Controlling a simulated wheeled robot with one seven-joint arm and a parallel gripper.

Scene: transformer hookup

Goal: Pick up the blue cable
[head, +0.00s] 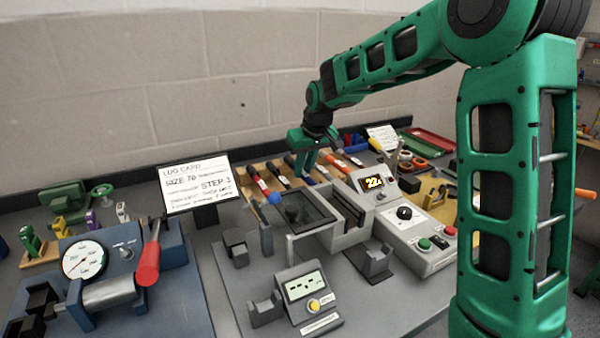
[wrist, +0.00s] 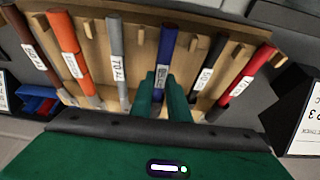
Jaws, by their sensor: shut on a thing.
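The blue cable (wrist: 168,45) lies in the wooden rack, between a grey cable (wrist: 116,50) and a black cable (wrist: 207,72). It carries a white label, partly hidden by my fingers. My gripper (wrist: 162,88) is shut on the blue cable, one green finger on each side of it. The cable still lines up with its neighbours in the rack. In the head view my gripper (head: 306,164) reaches down over the rack, and a small bit of blue (head: 308,181) shows below it.
The wooden rack (head: 243,188) also holds red, orange and brown cables close by on both sides. A lug card sign (head: 196,186) stands left of the rack. A bench unit with a lit display (head: 373,183) stands in front of it.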

